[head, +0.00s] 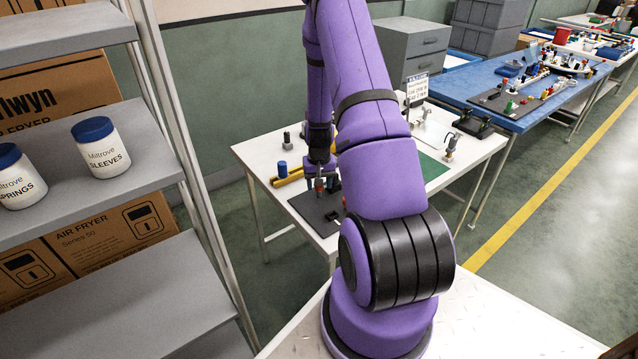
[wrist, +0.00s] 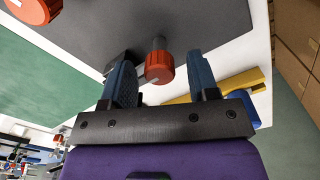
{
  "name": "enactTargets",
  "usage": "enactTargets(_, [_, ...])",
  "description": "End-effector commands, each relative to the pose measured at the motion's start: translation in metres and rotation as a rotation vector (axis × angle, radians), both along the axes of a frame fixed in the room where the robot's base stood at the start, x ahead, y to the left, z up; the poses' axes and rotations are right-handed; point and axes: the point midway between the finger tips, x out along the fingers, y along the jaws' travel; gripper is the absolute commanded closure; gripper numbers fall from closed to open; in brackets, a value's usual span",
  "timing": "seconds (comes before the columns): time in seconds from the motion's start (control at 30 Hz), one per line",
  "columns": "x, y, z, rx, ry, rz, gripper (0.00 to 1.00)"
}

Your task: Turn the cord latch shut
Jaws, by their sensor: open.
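An orange-red knob (wrist: 159,68) with a pale mark on its face stands on a short grey stem over a dark grey plate (wrist: 205,22). A second orange-red knob (wrist: 36,9) with a pale mark is at the upper left of the wrist view. No label shows which knob is the cord latch. My gripper (wrist: 161,58) is open, with one blue-grey finger on each side of the first knob. Gaps show between the fingers and the knob. In the head view my gripper (head: 320,178) is low over the dark plate (head: 308,207), partly hidden by my arm.
A yellow bar (head: 289,179) and a blue-capped part (head: 282,168) lie beside the plate on the white table (head: 258,150). A green mat (head: 432,167) and small fixtures are to the right. A shelf with jars (head: 101,147) stands at the left.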

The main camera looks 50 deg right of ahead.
Motion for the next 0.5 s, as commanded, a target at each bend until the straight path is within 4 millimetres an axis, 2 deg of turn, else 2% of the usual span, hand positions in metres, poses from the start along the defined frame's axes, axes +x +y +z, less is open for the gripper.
enactTargets(0.17, [0.001, 0.000, 0.015, -0.001, -0.002, 0.000, 0.45])
enactTargets(0.5, [0.001, 0.000, 0.074, -0.003, -0.003, 0.001, 0.45])
